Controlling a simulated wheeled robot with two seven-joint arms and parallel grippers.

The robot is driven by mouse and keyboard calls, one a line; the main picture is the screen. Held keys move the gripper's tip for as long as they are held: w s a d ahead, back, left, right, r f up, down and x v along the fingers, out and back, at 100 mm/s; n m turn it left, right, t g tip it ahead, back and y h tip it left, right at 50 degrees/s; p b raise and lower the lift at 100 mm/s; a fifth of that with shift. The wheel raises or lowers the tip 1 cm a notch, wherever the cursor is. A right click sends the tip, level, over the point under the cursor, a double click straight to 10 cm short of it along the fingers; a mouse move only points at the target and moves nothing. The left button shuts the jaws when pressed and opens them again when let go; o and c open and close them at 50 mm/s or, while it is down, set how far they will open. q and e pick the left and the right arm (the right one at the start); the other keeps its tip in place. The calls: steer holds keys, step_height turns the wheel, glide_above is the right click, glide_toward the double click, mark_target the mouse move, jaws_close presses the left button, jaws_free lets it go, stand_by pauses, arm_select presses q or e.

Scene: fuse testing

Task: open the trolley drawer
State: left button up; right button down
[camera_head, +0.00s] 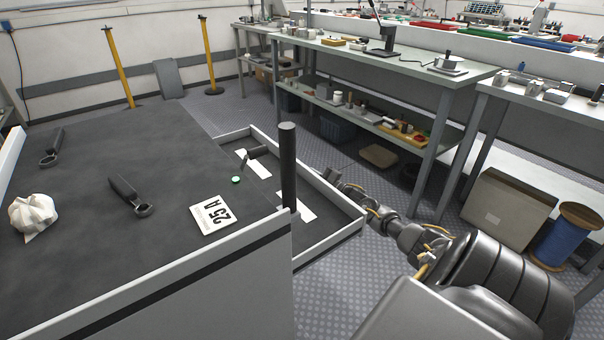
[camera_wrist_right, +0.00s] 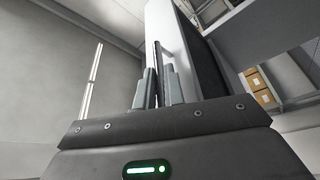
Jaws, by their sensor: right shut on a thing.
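The trolley (camera_head: 85,240) has a dark top with a pale rim and fills the left of the head view. Its drawer (camera_head: 335,232) stands pulled out to the right, and its inside shows. My right arm comes in from the right, and my right gripper (camera_head: 337,180) is at the drawer's outer front, partly hidden by its wall. In the right wrist view my gripper (camera_wrist_right: 158,88) has its fingers close together on a thin dark bar, apparently the drawer handle (camera_wrist_right: 157,58), beside a pale panel. My left gripper is not in view.
A dark post (camera_head: 288,165) stands at the trolley corner. A 25 A card (camera_head: 213,214), dark tools (camera_head: 128,193) and a crumpled white thing (camera_head: 33,214) lie on top. White labels (camera_head: 253,164) lie in the drawer. Workbenches (camera_head: 400,68), a box (camera_head: 510,212) and a spool (camera_head: 566,235) stand right.

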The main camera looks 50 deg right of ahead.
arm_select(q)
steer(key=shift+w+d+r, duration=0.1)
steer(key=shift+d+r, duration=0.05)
arm_select(e)
steer(key=shift+d, duration=0.15)
steer(key=c, duration=1.5)
jaws_free()
